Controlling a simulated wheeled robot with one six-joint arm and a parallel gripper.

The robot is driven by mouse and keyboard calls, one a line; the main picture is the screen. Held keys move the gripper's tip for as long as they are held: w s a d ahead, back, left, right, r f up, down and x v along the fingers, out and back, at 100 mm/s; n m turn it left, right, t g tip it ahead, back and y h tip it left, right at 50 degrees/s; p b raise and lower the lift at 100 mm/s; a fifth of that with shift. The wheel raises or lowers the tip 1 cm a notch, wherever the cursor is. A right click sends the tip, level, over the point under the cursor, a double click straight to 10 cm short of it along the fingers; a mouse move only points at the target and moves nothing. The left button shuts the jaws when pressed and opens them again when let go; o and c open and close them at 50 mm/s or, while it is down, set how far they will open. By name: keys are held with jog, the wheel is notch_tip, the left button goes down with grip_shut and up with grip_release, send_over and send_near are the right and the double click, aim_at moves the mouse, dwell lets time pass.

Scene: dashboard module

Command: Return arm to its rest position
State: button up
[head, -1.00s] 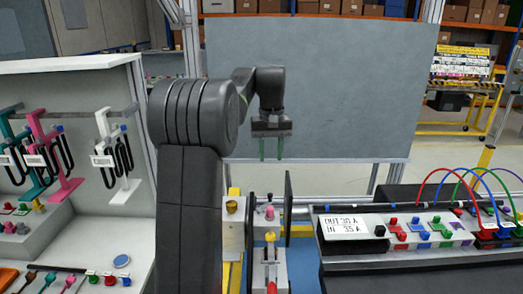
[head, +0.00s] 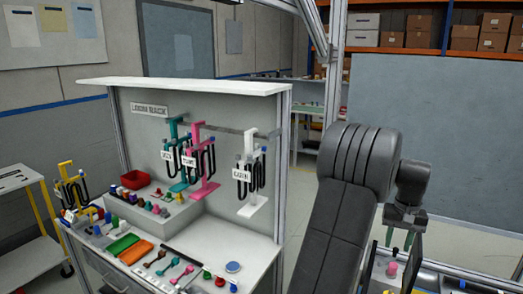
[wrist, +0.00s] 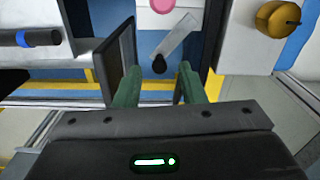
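My gripper (head: 400,238) hangs from my dark grey arm at the right of the head view, pointing down. In the wrist view its two green fingers (wrist: 156,85) stand apart with nothing between them. Below and beyond the fingers is a fixture with a dark upright plate (wrist: 115,62), a small lever with a black knob (wrist: 159,64), a brass-coloured knob (wrist: 277,19) and a pink knob (wrist: 162,5). The fixture's pink knob also shows in the head view (head: 392,268). The gripper appears apart from these parts.
A white loom rack bench (head: 262,250) stands left of my arm, holding coloured hangers (head: 200,165), a red bin (head: 134,179), an orange tray (head: 136,252) and several small connectors. A yellow-framed cart (head: 30,240) is farther left. A grey panel (head: 450,140) stands behind my arm.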

jog(key=shift+f, duration=0.9)
jog(key=shift+r, duration=0.1)
